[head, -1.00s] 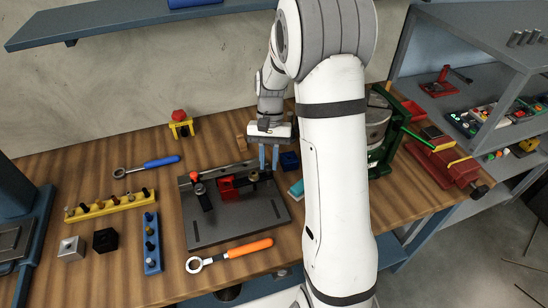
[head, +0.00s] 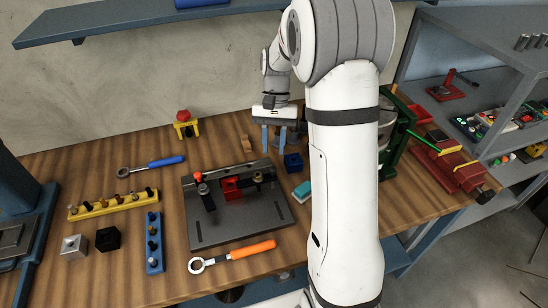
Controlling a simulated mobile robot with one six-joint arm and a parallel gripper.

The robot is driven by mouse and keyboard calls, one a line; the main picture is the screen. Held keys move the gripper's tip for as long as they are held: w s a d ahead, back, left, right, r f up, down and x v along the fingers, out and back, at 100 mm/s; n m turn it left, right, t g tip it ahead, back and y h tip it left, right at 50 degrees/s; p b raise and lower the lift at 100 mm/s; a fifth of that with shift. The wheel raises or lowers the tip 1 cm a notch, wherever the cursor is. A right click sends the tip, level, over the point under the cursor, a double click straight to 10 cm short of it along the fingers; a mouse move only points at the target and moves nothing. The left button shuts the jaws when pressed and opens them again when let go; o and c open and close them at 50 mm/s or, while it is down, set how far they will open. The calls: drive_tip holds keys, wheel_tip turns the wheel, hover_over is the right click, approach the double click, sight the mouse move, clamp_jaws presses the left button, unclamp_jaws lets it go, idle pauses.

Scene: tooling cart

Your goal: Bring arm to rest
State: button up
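My gripper (head: 272,138) hangs from my white arm above the back of the wooden workbench, behind the dark fixture plate (head: 235,224). Its two blue fingers point down and stand apart with nothing seen between them. The plate carries a red clamp block (head: 232,190) and posts. My gripper appears clear of the plate. My upper arm covers part of the bench to the right of the plate.
A blue block (head: 293,162) and a teal-topped piece (head: 302,190) lie near the gripper. A green press (head: 388,150) stands right of my arm. A blue shelf (head: 110,22) hangs above. A yellow-legged red-knob piece (head: 184,122) is at the back; wrenches lie left and front.

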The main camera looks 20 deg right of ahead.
drive_tip(key=shift+v, duration=1.15)
drive_tip(key=s+a+r+n+t+h, duration=0.1)
drive_tip(key=s+r+n+t, duration=0.1)
drive_tip(key=s, duration=0.8)
drive_tip(key=s+a+r+n+t, duration=0.2)
drive_tip(key=s+r+t, duration=0.2)
drive_tip(key=s, duration=0.6)
drive_tip(key=shift+s+a+n+t+h, duration=0.2)
drive_tip(key=shift+n+t+h, duration=0.15)
drive_tip(key=shift+t, duration=0.35)
drive_tip(key=shift+o, duration=0.3)
idle(0.6)
